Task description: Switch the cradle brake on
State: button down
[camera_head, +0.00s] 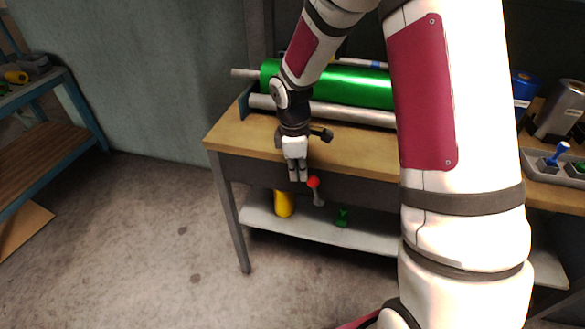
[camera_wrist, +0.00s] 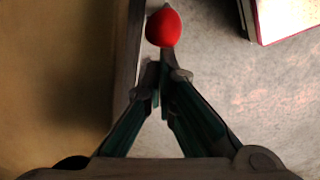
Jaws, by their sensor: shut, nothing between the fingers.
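A lever with a red ball knob (camera_head: 313,182) sticks out at the front of the wooden bench, its grey shaft (camera_head: 318,197) running down from the knob. I take it to be the cradle brake; no label shows. My gripper (camera_head: 298,178) points down at the bench's front edge, just left of the knob. In the wrist view the red knob (camera_wrist: 163,27) lies just beyond the closed fingertips (camera_wrist: 161,85); whether they touch it I cannot tell. The fingers are shut and empty. The cradle holds a green foil roll (camera_head: 347,85) above a grey roller (camera_head: 340,112).
The wooden benchtop (camera_head: 240,133) lies behind my gripper. A yellow cylinder (camera_head: 284,203) and a small green object (camera_head: 342,217) are on the lower shelf (camera_head: 375,238). My arm hides the bench's middle right. A grey tray (camera_head: 545,172) is at the right.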

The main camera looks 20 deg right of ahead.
aim_at(309, 180)
jog(key=shift+s+d+r+t+y+p, duration=0.3)
jog(key=shift+s+d+y+p, duration=0.2)
jog(key=shift+p, duration=0.2)
jog(key=shift+s+d+r+t+y+p, duration=0.3)
jog(key=shift+s+d+y+p, duration=0.15)
jog(key=shift+p, duration=0.2)
jog(key=shift+d, duration=0.15)
jog(key=s+d+p, duration=0.2)
jog(key=d+p, duration=0.1)
jog(key=shift+s+r+p, duration=0.1)
jog(key=shift+r+p, duration=0.05)
jog(key=shift+p, duration=0.15)
jog(key=shift+s+d+f+p, duration=0.15)
jog(key=shift+s+d+p, duration=0.2)
jog(key=shift+d, duration=0.2)
jog(key=shift+s+d+f+p, duration=0.15)
jog(key=shift+s+d+p, duration=0.2)
jog(key=shift+d, duration=0.2)
jog(key=a+r+p, duration=0.1)
jog(key=a+r, duration=0.1)
jog(key=r, duration=0.1)
jog(key=shift+w+a+p, duration=0.2)
jog(key=shift+w+p, duration=0.15)
jog(key=shift+w, duration=0.05)
jog(key=s+d+r+p, duration=0.1)
jog(key=s+d+r, duration=0.2)
jog(key=r, duration=0.5)
jog(key=shift+s+d, duration=0.3)
jog(key=shift+d, duration=0.35)
